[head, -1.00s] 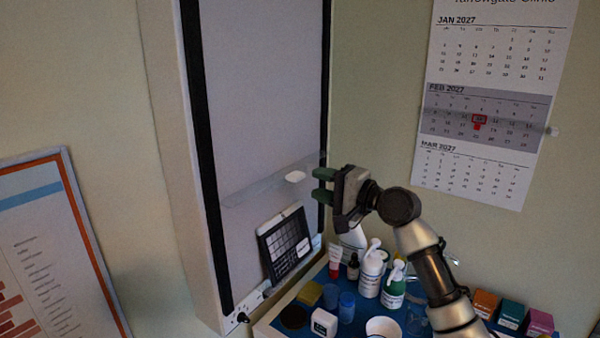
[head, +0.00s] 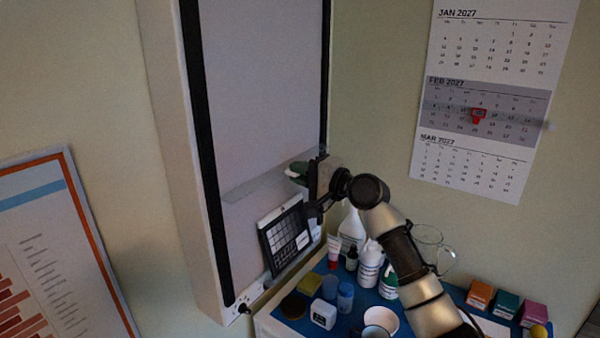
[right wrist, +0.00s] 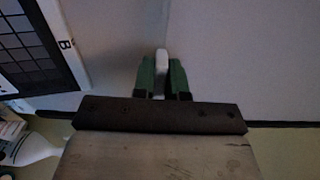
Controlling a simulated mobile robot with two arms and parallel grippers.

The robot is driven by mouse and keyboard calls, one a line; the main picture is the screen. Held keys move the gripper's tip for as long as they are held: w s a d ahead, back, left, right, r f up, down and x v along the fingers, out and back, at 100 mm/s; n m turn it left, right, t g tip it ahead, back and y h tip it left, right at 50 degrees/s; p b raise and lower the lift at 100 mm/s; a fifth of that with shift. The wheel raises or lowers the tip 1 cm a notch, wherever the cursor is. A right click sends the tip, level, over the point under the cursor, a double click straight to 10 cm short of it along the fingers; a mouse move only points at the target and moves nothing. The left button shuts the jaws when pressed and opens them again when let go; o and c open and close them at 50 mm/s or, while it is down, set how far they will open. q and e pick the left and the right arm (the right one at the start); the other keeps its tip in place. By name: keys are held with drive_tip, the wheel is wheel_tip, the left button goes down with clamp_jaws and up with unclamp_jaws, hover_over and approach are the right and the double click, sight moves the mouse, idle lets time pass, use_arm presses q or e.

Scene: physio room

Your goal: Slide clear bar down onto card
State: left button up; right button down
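The clear bar (head: 250,186) lies across the tall pale panel (head: 255,90), above the card. A white knob (right wrist: 161,62) sits on the bar. The card (head: 285,237), a dark grid with a white border, leans at the panel's lower part; its corner also shows at the upper left of the right wrist view (right wrist: 28,45). My right gripper (head: 298,172) is at the bar's right part. Its green fingers (right wrist: 162,77) are close on both sides of the knob and look shut on it. The bar is hard to make out in the wrist view. My left gripper is not in view.
Below the panel stands a blue-topped table (head: 345,318) with bottles (head: 369,268), a white bowl (head: 381,320), jars and small boxes (head: 508,304). A wall calendar (head: 490,100) hangs at the right. A framed chart (head: 60,250) is at the left.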

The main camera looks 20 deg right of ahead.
wheel_tip(320, 180, down, 10)
drive_tip(key=b, duration=0.6)
drive_tip(key=c, duration=1.2)
unclamp_jaws()
drive_tip(key=shift+o, duration=0.2)
drive_tip(key=b+v, duration=0.2)
drive_tip(key=v, duration=0.9)
drive_tip(key=shift+w, duration=0.1)
